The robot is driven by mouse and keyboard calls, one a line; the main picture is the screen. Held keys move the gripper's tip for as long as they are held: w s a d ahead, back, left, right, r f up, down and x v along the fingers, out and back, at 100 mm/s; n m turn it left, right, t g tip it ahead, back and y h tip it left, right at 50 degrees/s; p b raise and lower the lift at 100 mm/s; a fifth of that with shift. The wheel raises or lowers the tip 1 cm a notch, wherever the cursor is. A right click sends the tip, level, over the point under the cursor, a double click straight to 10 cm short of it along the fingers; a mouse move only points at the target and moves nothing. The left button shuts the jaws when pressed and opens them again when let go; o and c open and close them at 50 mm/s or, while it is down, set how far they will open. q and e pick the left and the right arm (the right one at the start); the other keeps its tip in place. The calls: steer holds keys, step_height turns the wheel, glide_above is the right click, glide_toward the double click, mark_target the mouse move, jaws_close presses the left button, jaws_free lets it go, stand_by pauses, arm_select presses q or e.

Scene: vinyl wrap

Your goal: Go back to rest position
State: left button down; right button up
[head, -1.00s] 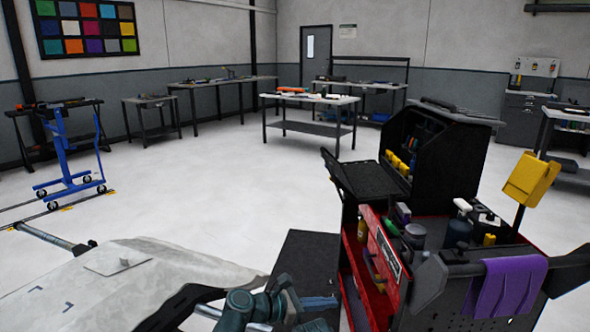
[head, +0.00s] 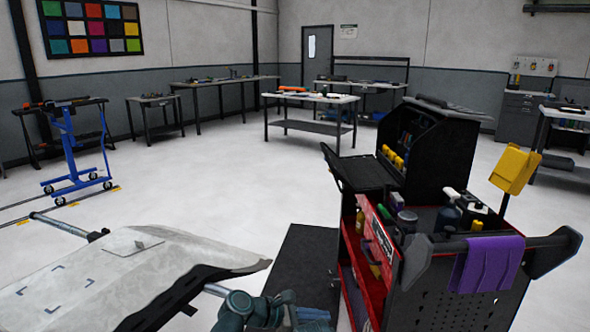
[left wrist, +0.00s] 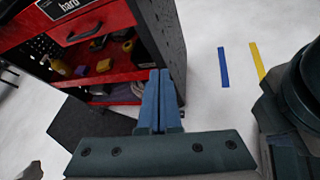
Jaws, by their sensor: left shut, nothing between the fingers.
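My left gripper (head: 312,314) is at the bottom edge of the head view, between the pale panel (head: 110,270) and the red and black tool cart (head: 375,245). In the left wrist view its two blue fingers (left wrist: 160,78) lie together, shut and empty. Beyond them stands the tool cart, with its red shelves (left wrist: 95,65) open. The fingers appear to touch nothing. My right gripper is outside both views.
A black mat (head: 302,262) lies on the floor beside the cart. A purple cloth (head: 487,263) hangs over the cart's handle. A blue wheeled stand (head: 72,155) is at left. Workbenches (head: 310,100) stand at the back, with open floor before them.

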arm_select(q)
steer(key=s+a+f+m+g+y, duration=0.1)
steer(key=s+a+f+m+y, duration=0.25)
steer(key=a+m, duration=0.35)
steer(key=s+a+f+m+g+y, duration=0.1)
steer(key=s+a+f+m+y, duration=0.1)
steer(key=a+f+m+y, duration=0.5)
steer(key=s+a+f+m+g+y, duration=0.25)
steer(key=a+m, duration=0.25)
steer(key=a, duration=0.4)
steer(key=s+d+m, duration=0.3)
steer(key=s+d, duration=0.3)
steer(key=d, duration=0.5)
step_height(320, 180, up, 28)
steer(key=p, duration=2.7)
steer(key=shift+f, duration=0.15)
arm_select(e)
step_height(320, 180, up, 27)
arm_select(q)
steer(key=shift+s, duration=0.1)
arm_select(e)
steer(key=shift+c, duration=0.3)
